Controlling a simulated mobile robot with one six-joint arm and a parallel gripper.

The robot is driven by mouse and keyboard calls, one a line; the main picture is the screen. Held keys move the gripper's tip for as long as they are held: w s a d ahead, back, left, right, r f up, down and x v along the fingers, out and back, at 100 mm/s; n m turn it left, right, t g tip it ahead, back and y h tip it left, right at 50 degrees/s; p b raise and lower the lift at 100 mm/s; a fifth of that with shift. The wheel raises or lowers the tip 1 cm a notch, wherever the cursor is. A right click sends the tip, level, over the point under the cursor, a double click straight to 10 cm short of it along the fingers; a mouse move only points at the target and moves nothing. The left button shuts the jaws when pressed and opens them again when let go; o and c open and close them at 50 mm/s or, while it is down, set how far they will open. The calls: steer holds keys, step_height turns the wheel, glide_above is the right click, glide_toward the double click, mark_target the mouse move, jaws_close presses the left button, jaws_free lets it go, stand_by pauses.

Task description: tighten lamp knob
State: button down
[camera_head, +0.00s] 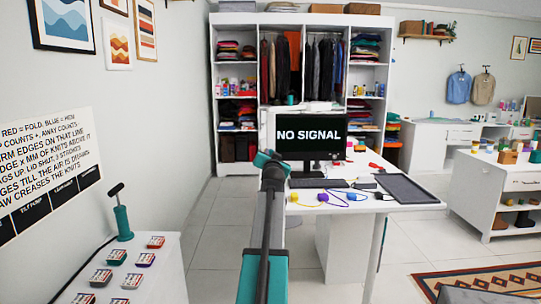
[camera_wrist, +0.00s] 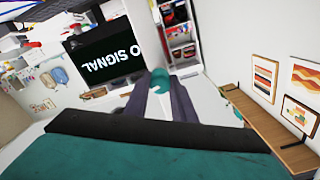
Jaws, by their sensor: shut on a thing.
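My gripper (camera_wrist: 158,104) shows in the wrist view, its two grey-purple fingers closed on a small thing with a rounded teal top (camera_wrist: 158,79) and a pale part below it. I cannot tell whether this teal-topped thing is the lamp knob. In the head view my dark and teal arm reaches up the middle of the picture toward the desk; its fingers are not clear there. No lamp can be made out for sure in either view.
A white desk (camera_head: 410,206) carries a monitor (camera_head: 310,135), a keyboard, a dark tray (camera_head: 407,189) and small coloured items. An open wardrobe (camera_head: 263,22) stands behind. At left, a side table holds a green pump (camera_head: 123,222) and several small boxes. The floor between is clear.

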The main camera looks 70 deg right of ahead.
steer(key=shift+r+m+p, duration=0.1)
steer(key=shift+m+p, duration=2.4)
steer(key=shift+m, duration=0.1)
steer(key=shift+m+p, duration=2.05)
steer(key=shift+m, duration=0.05)
steer(key=shift+m+p, duration=1.35)
steer(key=shift+m, duration=0.35)
steer(key=shift+m+p, duration=1.25)
steer(key=shift+m, duration=0.95)
steer(key=c, duration=1.2)
jaws_free()
